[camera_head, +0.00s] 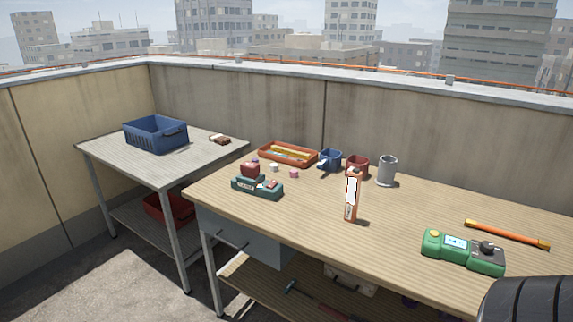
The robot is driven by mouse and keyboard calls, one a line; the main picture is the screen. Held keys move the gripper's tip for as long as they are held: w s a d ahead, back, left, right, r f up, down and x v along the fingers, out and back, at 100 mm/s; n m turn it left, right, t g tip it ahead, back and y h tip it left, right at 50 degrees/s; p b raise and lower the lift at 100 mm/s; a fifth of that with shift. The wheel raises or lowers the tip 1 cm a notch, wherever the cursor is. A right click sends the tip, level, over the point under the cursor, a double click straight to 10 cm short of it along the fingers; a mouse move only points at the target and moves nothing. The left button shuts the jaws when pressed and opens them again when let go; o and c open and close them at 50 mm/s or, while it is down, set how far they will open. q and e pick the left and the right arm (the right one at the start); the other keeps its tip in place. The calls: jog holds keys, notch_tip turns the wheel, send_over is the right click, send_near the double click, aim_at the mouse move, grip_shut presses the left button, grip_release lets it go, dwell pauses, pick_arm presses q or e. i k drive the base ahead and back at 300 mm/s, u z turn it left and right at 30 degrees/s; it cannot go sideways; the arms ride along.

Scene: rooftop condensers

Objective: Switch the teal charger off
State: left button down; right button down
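The teal charger (257,188) sits on the wooden workbench, near its left end. A dark red block (250,170) stands on its left part, and a small red piece (271,184) shows on its right part. The piece is too small to tell its position. Neither of my grippers is in view. A dark ribbed part at the lower right corner looks like part of my own body.
On the workbench (310,215) are an orange-and-white upright tool (351,195), a green meter (462,252), an orange bar (506,234), a red tray (288,153), mugs (330,159) and a grey cup (387,171). A blue crate (155,134) stands on the left table.

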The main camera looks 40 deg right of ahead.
aim_at(271, 185)
jog(key=z, duration=1.15)
jog(key=i, duration=1.1)
jog(key=z, duration=1.2)
